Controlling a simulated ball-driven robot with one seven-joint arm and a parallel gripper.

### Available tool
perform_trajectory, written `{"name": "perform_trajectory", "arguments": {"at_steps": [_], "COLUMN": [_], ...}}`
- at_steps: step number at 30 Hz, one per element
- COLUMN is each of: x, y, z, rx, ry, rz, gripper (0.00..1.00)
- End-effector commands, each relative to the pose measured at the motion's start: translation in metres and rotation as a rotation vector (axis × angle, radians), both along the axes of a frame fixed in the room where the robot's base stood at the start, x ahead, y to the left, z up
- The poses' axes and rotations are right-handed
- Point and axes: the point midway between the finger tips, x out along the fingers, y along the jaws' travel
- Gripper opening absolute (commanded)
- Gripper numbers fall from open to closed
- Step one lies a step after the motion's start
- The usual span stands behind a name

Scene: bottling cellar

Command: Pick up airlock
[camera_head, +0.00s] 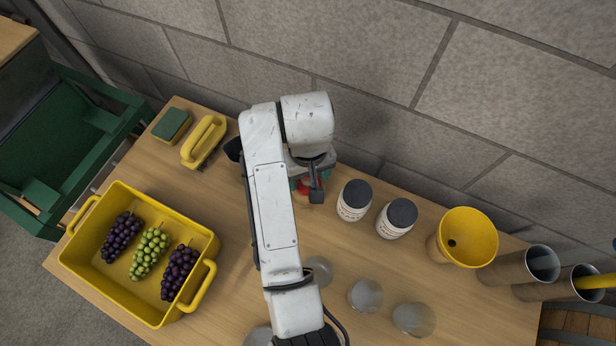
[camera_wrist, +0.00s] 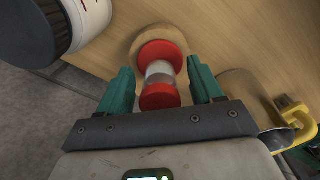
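The airlock (camera_wrist: 159,72) has two red ends and a clear-grey middle. In the wrist view it is between the two green fingers of my gripper (camera_wrist: 160,68), with a narrow gap showing on each side. My gripper is open. In the head view a red bit of the airlock (camera_head: 304,187) shows under my gripper, left of the white jars; my arm hides most of it. I cannot tell how deep the fingers reach along it.
Two white jars with dark lids (camera_head: 354,200) (camera_head: 397,218) stand close to the right. Farther right are a yellow funnel (camera_head: 467,237) and metal tubes (camera_head: 519,266). Clear round glassware (camera_head: 366,296) is in front. A yellow crate (camera_head: 88,262) with grapes is at left; a wall (camera_head: 400,100) is behind.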

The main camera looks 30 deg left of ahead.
Motion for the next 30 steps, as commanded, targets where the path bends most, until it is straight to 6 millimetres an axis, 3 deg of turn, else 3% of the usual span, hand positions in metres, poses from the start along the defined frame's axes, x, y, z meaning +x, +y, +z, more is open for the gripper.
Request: {"name": "perform_trajectory", "arguments": {"at_steps": [2,18,30], "x": [-0.0001,0.0001,0.0007], "y": [0.0001,0.0002,0.0007], "z": [0.0002,0.0005,0.0061], "rx": [0.000,0.000,0.002], "ry": [0.000,0.000,-0.003], "rz": [0.000,0.000,0.000], "gripper": [0.59,0.07,0.05]}}
